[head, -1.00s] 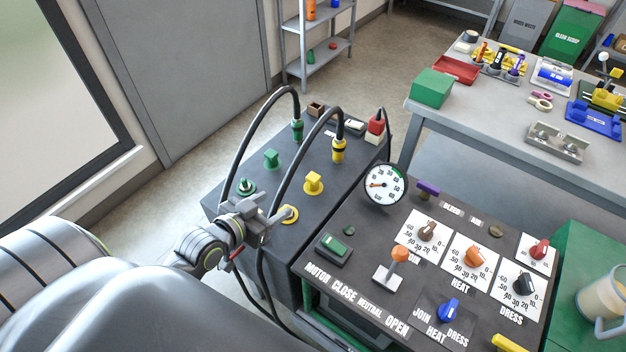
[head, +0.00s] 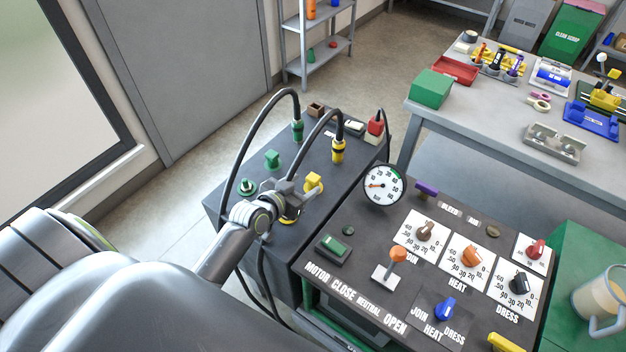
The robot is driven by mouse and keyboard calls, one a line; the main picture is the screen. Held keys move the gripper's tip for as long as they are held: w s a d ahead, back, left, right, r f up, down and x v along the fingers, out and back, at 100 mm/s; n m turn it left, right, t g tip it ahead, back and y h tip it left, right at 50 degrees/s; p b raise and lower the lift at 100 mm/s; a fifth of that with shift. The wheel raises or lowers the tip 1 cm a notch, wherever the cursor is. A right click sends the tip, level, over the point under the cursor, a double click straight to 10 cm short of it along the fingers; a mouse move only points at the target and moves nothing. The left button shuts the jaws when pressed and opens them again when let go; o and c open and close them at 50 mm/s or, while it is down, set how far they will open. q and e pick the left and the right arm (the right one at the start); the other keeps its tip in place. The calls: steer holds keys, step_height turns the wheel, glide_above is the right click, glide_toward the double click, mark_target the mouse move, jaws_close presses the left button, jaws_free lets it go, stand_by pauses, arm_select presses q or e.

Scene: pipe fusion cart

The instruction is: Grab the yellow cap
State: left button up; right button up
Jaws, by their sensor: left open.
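The yellow cap (head: 314,181) stands on the dark top of the cart's left box, right of my left gripper. My left gripper (head: 296,190) is open and close beside the cap, with its fingers pointing toward it. I cannot tell whether a finger touches the cap. The gripper partly covers the yellow ring fitting (head: 289,217) below it. My right gripper is not in view.
A green cap (head: 272,159) and a green fitting (head: 247,187) sit nearby on the box. Black hoses with a green connector (head: 297,131) and a yellow connector (head: 338,151) arch over it. A pressure gauge (head: 384,185) and control panel stand to the right.

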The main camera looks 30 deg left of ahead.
mark_target(312, 178)
arm_select(q)
steer(key=shift+a+p+x, duration=0.15)
steer(key=shift+x, duration=1.1)
steer(key=shift+a+p+x, duration=0.15)
steer(key=shift+x, duration=1.05)
steer(key=shift+f, duration=0.1)
steer(key=shift+c, duration=0.2)
steer(key=c, duration=1)
